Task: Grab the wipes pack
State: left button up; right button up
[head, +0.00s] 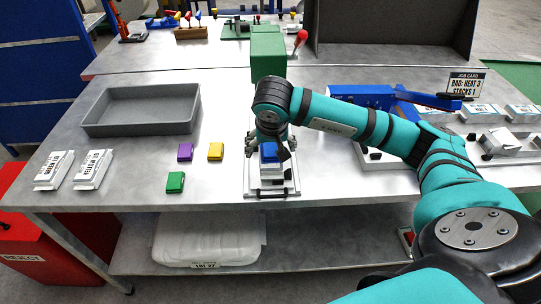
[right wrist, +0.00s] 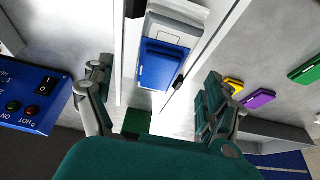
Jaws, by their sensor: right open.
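A white pack with a blue lid, seemingly the wipes pack (right wrist: 163,62), shows between my finger pads in the right wrist view. In the head view its blue lid (head: 269,152) shows in a white fixture (head: 272,187) at the table's front edge, partly hidden by my gripper. My right gripper (head: 272,143) is over the fixture, pointing down. Its fingers stand open on either side of the pack, apart from it in the right wrist view (right wrist: 155,100). My left gripper is not in view.
Purple (head: 185,152), yellow (head: 216,151) and green (head: 175,182) lids lie left of the fixture, beyond them a grey tray (head: 140,128). Labelled white packs (head: 93,169) lie at the left. A green post (head: 268,50) stands behind; a blue heat sealer (head: 362,96) is right.

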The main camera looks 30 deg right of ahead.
aim_at(271, 150)
jog(key=p+x, duration=0.1)
jog(key=x, duration=0.3)
jog(key=shift+d+f, duration=0.1)
jog(key=shift+f, duration=0.15)
jog(key=shift+w+f, duration=0.15)
jog(key=shift+f, duration=0.1)
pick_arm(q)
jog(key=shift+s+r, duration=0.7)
pick_arm(e)
jog(key=c, duration=1.3)
jog(key=shift+r, duration=0.1)
